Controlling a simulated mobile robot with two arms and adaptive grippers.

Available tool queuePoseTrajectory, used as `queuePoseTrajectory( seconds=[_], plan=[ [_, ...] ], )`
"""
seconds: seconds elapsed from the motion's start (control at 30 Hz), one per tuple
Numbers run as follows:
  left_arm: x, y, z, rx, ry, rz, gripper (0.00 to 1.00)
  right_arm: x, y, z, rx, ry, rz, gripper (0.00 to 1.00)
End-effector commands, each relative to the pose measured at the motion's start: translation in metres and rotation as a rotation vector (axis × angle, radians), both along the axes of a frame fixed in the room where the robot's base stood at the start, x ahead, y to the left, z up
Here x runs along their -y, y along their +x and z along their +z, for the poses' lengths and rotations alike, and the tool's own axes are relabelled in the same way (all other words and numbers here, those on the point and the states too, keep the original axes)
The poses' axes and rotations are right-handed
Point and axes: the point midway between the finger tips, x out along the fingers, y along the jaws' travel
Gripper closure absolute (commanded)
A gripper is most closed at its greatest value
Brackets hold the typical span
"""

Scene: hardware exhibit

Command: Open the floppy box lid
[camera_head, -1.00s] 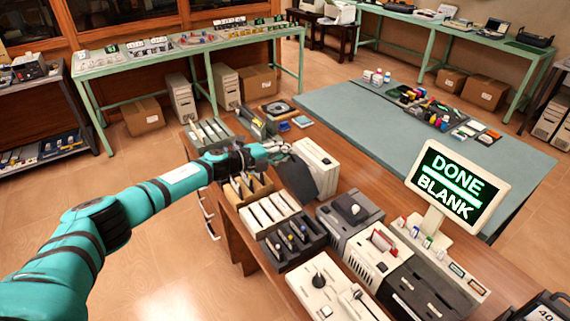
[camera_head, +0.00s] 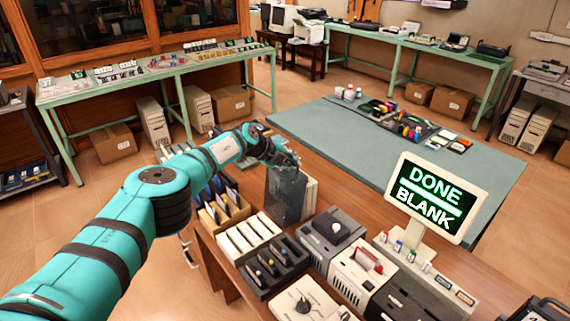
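The floppy box (camera_head: 311,196) is a pale box on the wooden bench. Most of it is hidden behind its dark, see-through lid and my arm. The lid (camera_head: 286,198) shows as a dark panel standing steeply on the left side of the box. My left gripper (camera_head: 288,162) is dark and sits at the lid's upper edge. It seems to touch the lid, but the fingers are small and blend with it, so I cannot tell whether they are open or shut.
Trays of floppy disks (camera_head: 229,206) and a white slotted tray (camera_head: 249,234) stand left of the box. Grey drive units (camera_head: 331,236) stand in front. A screen (camera_head: 433,199) reading "DONE BLANK" is at the right. A grey-green mat (camera_head: 400,165) lies behind.

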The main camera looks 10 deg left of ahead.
Motion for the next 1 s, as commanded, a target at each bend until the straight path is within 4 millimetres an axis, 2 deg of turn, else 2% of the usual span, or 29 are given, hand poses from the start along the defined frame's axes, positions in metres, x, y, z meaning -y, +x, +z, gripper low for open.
queuePoseTrajectory(
  seconds=[0.03, 0.77, 1.0],
  plan=[
    [0.0039, 0.0052, 0.0098, 0.010, -0.010, 0.009, 1.00, 0.0019, -0.0005, -0.0013, -0.001, -0.002, 0.001, 0.62],
    [0.0089, 0.0065, 0.0089, -0.011, 0.008, 0.010, 1.00, 0.0051, -0.0037, -0.0037, -0.006, -0.006, -0.002, 0.62],
    [0.0085, 0.0060, 0.0078, -0.012, 0.011, 0.008, 0.70, 0.0049, -0.0037, -0.0038, -0.006, -0.006, -0.002, 0.62]
  ],
)
